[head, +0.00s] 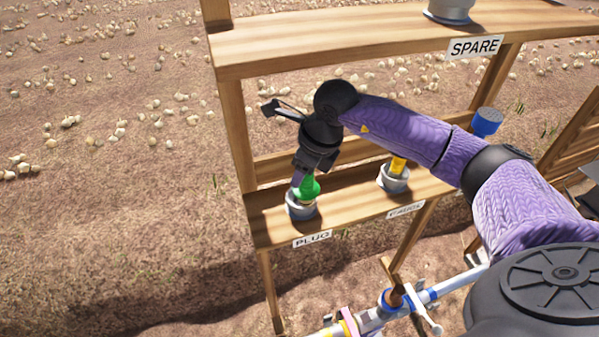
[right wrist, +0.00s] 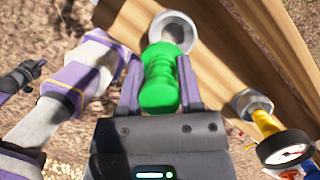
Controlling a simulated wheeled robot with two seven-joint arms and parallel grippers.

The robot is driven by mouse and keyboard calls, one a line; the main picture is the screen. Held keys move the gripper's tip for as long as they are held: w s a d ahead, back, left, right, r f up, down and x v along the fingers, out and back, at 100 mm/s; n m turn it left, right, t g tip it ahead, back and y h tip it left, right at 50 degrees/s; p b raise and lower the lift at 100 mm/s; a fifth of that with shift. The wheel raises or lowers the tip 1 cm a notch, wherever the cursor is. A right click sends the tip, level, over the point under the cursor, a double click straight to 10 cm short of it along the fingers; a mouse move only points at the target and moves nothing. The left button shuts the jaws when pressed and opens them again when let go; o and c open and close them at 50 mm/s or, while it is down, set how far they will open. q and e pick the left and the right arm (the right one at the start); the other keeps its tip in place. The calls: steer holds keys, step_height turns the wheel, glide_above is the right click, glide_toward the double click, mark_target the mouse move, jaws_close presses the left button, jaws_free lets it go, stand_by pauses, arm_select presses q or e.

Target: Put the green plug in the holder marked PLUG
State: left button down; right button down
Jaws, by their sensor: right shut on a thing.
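The green plug (head: 309,187) is upright at the mouth of the grey round holder (head: 301,206) above the PLUG label (head: 312,239). My right gripper (head: 301,178) is shut on the plug from above. In the right wrist view the green plug (right wrist: 162,80) sits between the two purple fingers of my right gripper (right wrist: 158,88). Its far end overlaps the near rim of the holder (right wrist: 175,28). How deep the plug sits in the holder cannot be told.
To the right, a second holder (head: 393,180) carries a yellow-stemmed gauge, whose dial (right wrist: 287,150) shows in the wrist view. The upper shelf (head: 350,42) has the SPARE label (head: 475,47) and a grey holder (head: 449,10). Pipework (head: 455,287) runs below in front.

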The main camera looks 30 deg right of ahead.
steer(key=f, duration=0.1)
steer(key=w+f, duration=0.2)
steer(key=shift+d+f, duration=0.3)
steer(key=shift+f, duration=0.3)
steer(key=shift+c, duration=1.3)
jaws_free()
steer(key=v, duration=0.6)
steer(key=s+d+b, duration=0.2)
steer(key=s+d, duration=0.4)
steer(key=s, duration=0.4)
steer(key=shift+f, duration=0.15)
